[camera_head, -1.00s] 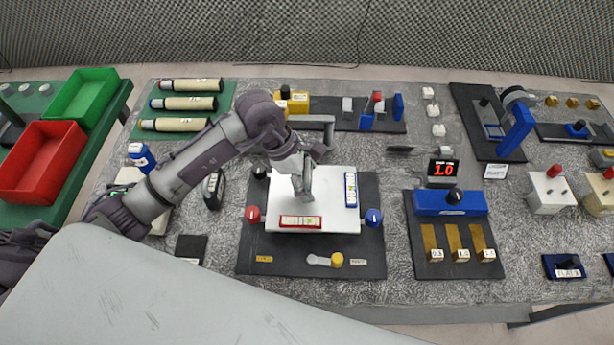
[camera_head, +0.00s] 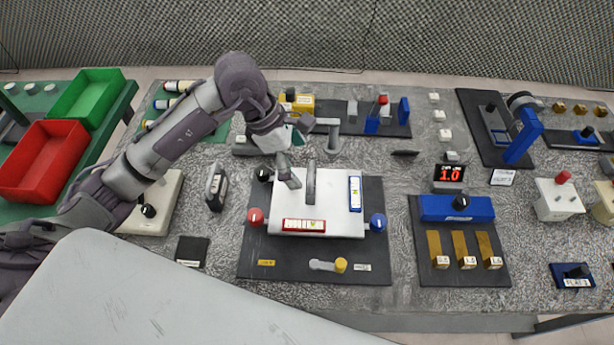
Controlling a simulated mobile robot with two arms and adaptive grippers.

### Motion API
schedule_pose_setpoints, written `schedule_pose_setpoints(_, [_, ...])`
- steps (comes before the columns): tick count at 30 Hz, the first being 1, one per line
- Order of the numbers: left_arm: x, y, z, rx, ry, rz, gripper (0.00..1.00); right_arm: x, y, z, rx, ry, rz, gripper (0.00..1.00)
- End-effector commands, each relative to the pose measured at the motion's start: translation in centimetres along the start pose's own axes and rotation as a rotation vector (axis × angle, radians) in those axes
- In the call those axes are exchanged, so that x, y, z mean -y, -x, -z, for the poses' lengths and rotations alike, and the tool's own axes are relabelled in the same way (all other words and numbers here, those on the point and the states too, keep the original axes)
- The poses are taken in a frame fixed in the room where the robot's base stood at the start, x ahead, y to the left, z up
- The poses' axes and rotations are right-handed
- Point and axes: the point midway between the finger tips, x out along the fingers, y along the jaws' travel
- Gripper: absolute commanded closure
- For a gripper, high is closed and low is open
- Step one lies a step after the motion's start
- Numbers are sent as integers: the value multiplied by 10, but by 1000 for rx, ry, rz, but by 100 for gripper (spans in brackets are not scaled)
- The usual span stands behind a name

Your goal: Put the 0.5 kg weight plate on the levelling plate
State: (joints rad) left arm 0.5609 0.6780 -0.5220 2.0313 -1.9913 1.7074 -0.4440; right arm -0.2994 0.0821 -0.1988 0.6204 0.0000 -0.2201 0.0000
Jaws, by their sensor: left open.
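The levelling plate (camera_head: 338,221) is a white square on a dark base. It carries a red-framed level vial (camera_head: 304,225) along its front and a blue-framed one (camera_head: 355,194) at its right. A grey narrow piece (camera_head: 311,186), apparently the weight plate seen nearly edge-on, stands upright on the white plate near its middle; its marking cannot be read. My left gripper (camera_head: 293,165) is open, just left of this piece and over the plate's back left corner. It looks apart from the piece. My right gripper is not in view.
Red (camera_head: 256,217), blue (camera_head: 377,222) and black knobs surround the plate. A dark upright meter (camera_head: 215,185) stands left. A blue device (camera_head: 457,208) with gold blocks and a lit display (camera_head: 449,174) stand right. Red (camera_head: 45,160) and green bins are far left.

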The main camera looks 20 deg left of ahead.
Motion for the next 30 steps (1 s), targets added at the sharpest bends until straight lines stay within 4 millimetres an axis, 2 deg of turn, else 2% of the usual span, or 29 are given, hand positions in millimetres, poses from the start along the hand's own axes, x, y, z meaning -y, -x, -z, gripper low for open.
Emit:
schedule_pose_setpoints(3, [-1, 22, 1, -1, -1, -5, 0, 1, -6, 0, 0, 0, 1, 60])
schedule_pose_setpoints(9, [0, 42, 0, -1, 0, 0, 0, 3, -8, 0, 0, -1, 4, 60])
schedule_pose_setpoints(30, [1, 45, 0, 0, 0, 1, 0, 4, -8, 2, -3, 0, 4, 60])
